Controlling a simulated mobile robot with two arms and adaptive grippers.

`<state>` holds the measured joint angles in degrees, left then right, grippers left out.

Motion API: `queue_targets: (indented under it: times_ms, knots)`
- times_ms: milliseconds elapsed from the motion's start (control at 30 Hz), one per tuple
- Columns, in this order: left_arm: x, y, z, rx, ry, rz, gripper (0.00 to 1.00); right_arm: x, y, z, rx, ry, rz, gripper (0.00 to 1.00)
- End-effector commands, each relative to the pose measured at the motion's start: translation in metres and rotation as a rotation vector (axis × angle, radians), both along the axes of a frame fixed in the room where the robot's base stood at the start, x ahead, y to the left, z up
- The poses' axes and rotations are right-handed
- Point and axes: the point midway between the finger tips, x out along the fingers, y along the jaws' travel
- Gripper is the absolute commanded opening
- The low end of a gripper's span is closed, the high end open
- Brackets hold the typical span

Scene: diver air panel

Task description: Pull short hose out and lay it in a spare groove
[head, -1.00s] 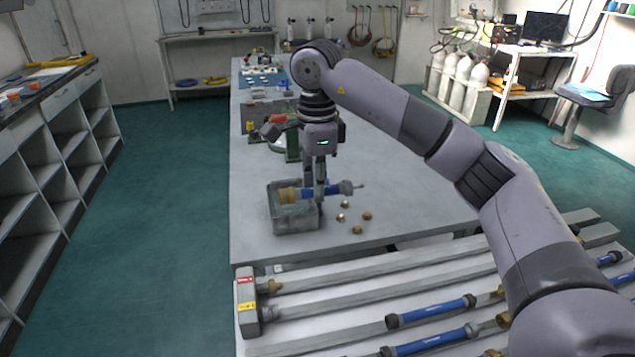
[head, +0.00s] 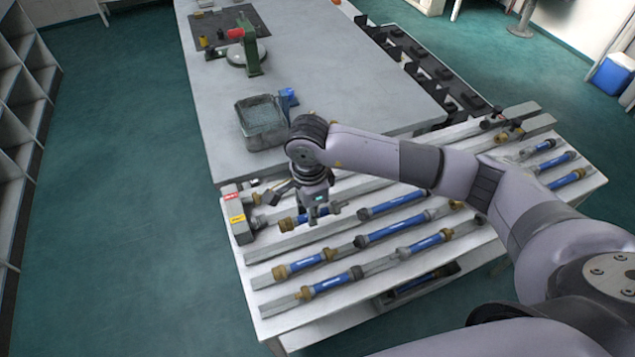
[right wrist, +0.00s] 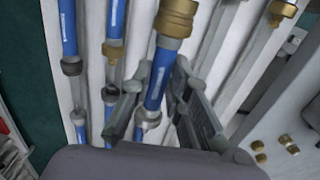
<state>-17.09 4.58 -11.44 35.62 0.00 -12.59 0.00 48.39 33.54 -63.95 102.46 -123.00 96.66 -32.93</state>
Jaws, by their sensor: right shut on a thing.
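My right gripper (head: 318,212) is shut on a short blue hose (right wrist: 161,72) with a brass end fitting (right wrist: 175,18). In the head view the hose's brass end (head: 287,223) points left, and the gripper hides much of its middle. The hose is over the upper left part of the white grooved rack (head: 270,312), roughly along its grooves. I cannot tell whether it touches the rack. Other blue hoses (head: 395,204) (head: 393,229) (head: 306,264) (head: 331,283) lie in the rack's grooves. My left gripper is not in view.
A block with red and yellow labels (head: 237,222) stands at the rack's left end. The table (head: 350,80) behind carries a grey bin (head: 262,124), a blue item (head: 289,98) and a green device (head: 250,55). Loose brass pieces (right wrist: 285,139) show in the right wrist view.

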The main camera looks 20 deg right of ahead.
Motion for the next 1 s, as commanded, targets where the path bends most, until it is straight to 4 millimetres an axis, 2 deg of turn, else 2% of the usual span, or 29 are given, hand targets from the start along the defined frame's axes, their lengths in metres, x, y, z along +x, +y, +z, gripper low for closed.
queue_targets:
  times_ms: [367,667,800,1000]
  knots:
    - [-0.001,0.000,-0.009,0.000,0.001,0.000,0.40,-0.002,0.002,-0.019,-0.001,0.000,0.002,0.00]
    - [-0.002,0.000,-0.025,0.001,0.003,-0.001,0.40,-0.001,0.001,-0.048,0.000,0.000,0.002,0.00]
    - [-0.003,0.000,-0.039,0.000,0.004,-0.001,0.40,-0.001,0.001,-0.064,-0.001,-0.002,0.002,0.00]
    - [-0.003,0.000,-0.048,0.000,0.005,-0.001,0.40,-0.001,0.001,-0.073,-0.001,-0.001,0.002,0.00]
